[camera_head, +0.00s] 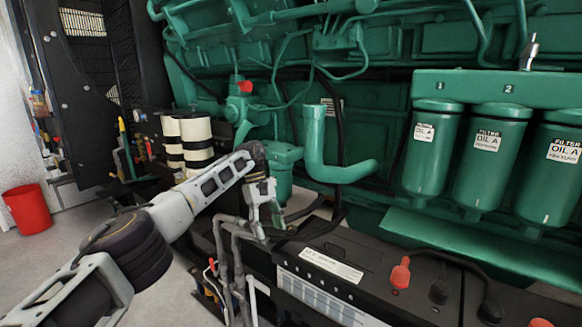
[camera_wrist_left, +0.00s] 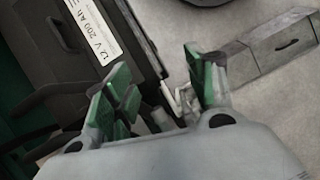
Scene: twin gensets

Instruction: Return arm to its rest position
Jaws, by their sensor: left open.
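My left arm reaches in from the lower left in the head view. My left gripper (camera_head: 265,212) hangs beside the green engine, left of the black battery (camera_head: 345,262). In the left wrist view the gripper (camera_wrist_left: 158,88) has its green-padded fingers spread apart, with nothing seen between them. The battery (camera_wrist_left: 75,40), labelled 12 V 200 Ah, lies beyond the left finger there. My right gripper is not in view.
Green oil filters (camera_head: 432,150) hang at the right. Red and black terminal caps (camera_head: 400,272) top the battery. Cream-and-black cylinders (camera_head: 196,145) stand behind my arm. A red bucket (camera_head: 28,208) stands on the floor at left. A grey box (camera_wrist_left: 275,45) shows in the wrist view.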

